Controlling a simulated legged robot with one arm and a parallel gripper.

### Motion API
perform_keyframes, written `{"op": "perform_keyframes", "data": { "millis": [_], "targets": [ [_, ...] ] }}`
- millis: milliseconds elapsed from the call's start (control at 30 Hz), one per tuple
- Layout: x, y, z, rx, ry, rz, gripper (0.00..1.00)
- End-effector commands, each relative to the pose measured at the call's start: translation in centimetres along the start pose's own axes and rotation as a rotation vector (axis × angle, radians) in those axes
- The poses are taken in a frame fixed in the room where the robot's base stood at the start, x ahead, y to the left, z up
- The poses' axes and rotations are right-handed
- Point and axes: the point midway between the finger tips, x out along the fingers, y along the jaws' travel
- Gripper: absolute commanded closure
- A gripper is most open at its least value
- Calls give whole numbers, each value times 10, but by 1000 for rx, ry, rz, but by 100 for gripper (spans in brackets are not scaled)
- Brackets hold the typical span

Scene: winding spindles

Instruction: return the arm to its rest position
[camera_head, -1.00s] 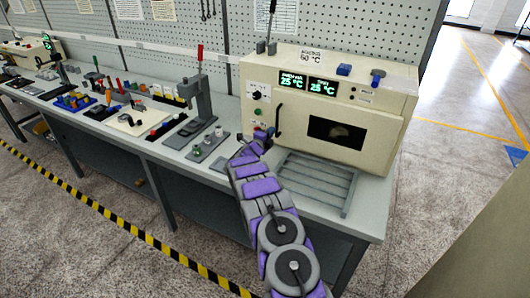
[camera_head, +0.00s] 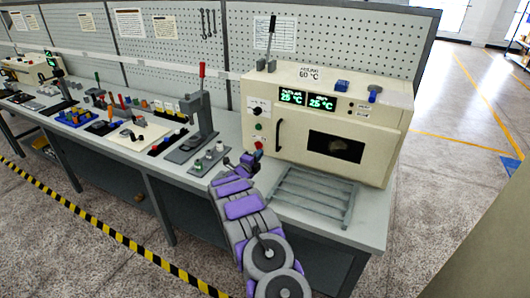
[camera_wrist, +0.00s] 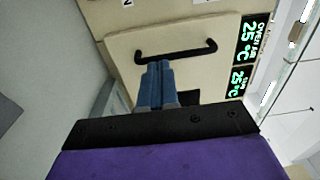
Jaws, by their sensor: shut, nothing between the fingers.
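My gripper (camera_head: 237,162) is at the end of my purple and grey arm, above the bench in front of the cream oven (camera_head: 366,125). In the wrist view its two blue fingers (camera_wrist: 156,86) are together with nothing between them, pointing toward the oven front. The oven's black door handle (camera_wrist: 176,54) lies beyond the fingertips there. The gripper appears apart from the handle. The oven door is closed, and its displays (camera_head: 308,99) read 25 °C. My arm reaches up from the bottom of the head view, partly bent.
A slatted metal rack (camera_head: 312,195) lies on the bench before the oven. A press with a red handle (camera_head: 201,100) and small fixtures (camera_head: 209,158) stand to the left. Several parts and trays fill the bench further left. The floor at right is open.

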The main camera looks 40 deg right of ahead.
Motion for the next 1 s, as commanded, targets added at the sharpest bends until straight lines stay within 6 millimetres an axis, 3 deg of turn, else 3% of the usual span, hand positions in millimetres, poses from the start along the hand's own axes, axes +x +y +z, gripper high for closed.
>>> {"op": "perform_keyframes", "data": {
  "millis": [400,767,1000],
  "targets": [
    [-59,0,10,-2,-2,1,100],
    [-66,-5,16,-7,-20,8,100],
    [-90,-43,63,-111,-227,108,100]
  ]
}}
